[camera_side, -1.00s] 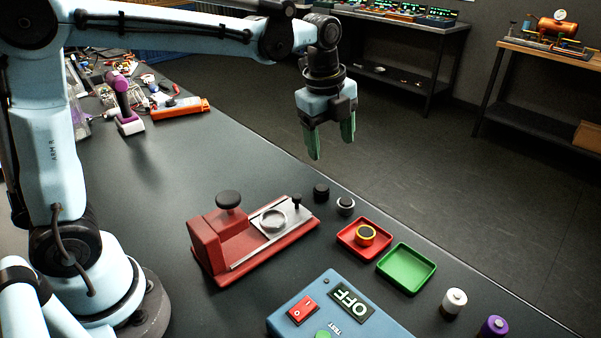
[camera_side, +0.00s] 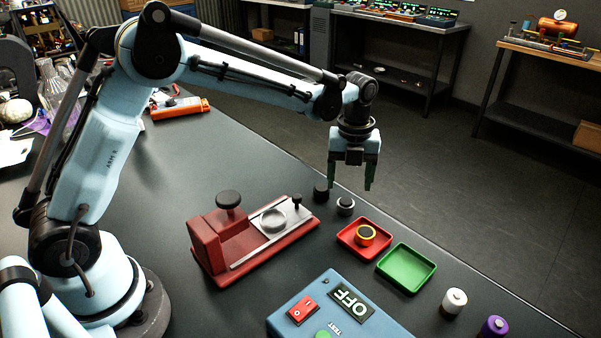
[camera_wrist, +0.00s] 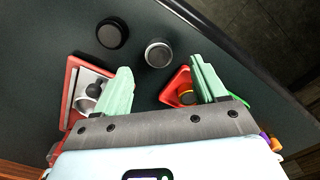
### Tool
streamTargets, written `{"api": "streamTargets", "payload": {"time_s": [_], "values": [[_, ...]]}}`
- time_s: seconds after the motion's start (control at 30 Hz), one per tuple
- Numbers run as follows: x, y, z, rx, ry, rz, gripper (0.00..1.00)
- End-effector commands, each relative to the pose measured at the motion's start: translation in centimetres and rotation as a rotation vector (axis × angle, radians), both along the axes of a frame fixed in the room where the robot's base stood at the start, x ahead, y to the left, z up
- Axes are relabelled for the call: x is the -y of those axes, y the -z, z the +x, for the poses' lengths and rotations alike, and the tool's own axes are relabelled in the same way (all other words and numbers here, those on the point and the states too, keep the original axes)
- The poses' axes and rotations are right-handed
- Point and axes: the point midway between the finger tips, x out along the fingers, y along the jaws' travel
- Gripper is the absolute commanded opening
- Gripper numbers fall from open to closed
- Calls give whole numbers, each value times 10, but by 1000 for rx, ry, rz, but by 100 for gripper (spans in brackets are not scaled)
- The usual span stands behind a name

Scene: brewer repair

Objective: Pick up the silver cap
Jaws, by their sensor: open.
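The silver cap (camera_side: 345,206) is a small round piece with a dark top and a silver rim, standing on the dark table. In the wrist view the silver cap (camera_wrist: 158,53) lies ahead of the fingers, between their two lines and apart from both. My gripper (camera_side: 350,184) points down above the table, near the silver cap and a plain black cap (camera_side: 321,193). In the wrist view my gripper (camera_wrist: 162,85) shows its two pale green fingers wide apart with nothing between them. The black cap (camera_wrist: 112,33) is left of the silver one there.
A red fixture (camera_side: 250,238) with a metal plate and black knob stands left of the caps. A red tray (camera_side: 346,249) holding a yellow-ringed part, a green tray (camera_side: 407,282) and a blue test box (camera_side: 325,308) are nearer. The table's far edge runs close behind the caps.

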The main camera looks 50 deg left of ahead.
Motion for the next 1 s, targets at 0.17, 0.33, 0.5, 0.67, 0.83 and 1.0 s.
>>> {"api": "streamTargets", "payload": {"time_s": [0.17,0.33,0.5,0.67,0.83,1.0], "values": [[0,14,-1,0,-1,0,71],[0,39,-4,0,-1,0,71],[0,52,-4,0,-1,0,71],[0,54,-4,0,-1,0,71],[0,53,-4,0,-1,0,57],[0,53,-4,0,-1,0,31]]}}
